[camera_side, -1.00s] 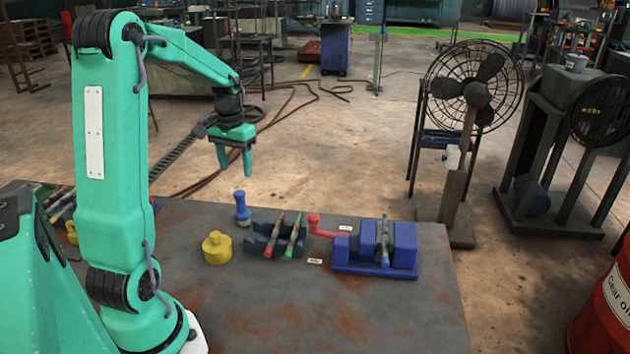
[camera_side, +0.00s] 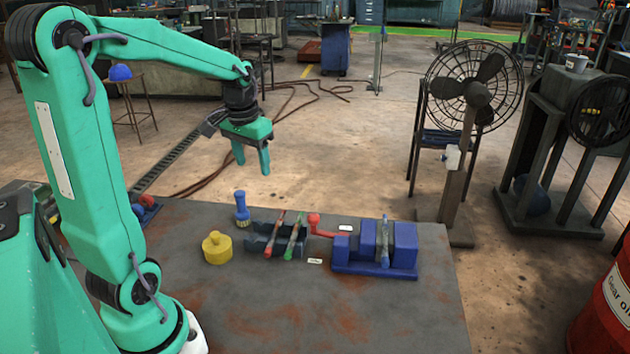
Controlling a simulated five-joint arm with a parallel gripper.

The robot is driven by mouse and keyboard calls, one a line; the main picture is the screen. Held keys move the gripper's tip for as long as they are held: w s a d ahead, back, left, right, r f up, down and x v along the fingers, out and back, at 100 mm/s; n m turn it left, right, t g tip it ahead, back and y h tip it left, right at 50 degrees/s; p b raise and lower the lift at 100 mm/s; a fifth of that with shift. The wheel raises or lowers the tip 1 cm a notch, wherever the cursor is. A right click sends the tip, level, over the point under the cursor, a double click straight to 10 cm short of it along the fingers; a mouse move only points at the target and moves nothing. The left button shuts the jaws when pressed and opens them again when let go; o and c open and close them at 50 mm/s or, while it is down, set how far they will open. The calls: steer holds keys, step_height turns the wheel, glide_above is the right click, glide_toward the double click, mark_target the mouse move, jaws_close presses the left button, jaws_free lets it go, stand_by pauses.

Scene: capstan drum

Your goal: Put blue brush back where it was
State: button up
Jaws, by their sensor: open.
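A slim brush with a blue end (camera_side: 384,245) lies in the gap of a blue vise-like block (camera_side: 404,247) on the table. Two similar brushes, one with a red end (camera_side: 273,238) and one with a green end (camera_side: 293,240), lie across a dark slotted holder (camera_side: 259,243) to its left. A stubby blue piece with a yellowish lower end (camera_side: 242,210) stands upright left of the holder. My gripper (camera_side: 252,168) is open and empty, fingers pointing down, in the air above and apart from all of these.
A yellow round container (camera_side: 217,248) stands left of the holder. A red crank-like piece (camera_side: 318,225) lies between holder and vise. Small white labels (camera_side: 315,261) lie on the table (camera_side: 390,320). The table's front is clear. A fan (camera_side: 474,95) stands beyond its right side.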

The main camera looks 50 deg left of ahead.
steer(key=s+d+r+m+t, duration=0.1)
steer(key=s+d, duration=0.3)
steer(key=d, duration=0.5)
steer(key=s+d+r+m+t, duration=0.2)
steer(key=s+d, duration=0.3)
steer(key=d, duration=0.4)
steer(key=shift+d+r+m+t+h, duration=0.3)
steer(key=shift+m+t+h, duration=0.1)
steer(key=shift+m+t, duration=0.2)
steer(key=shift+s, duration=0.1)
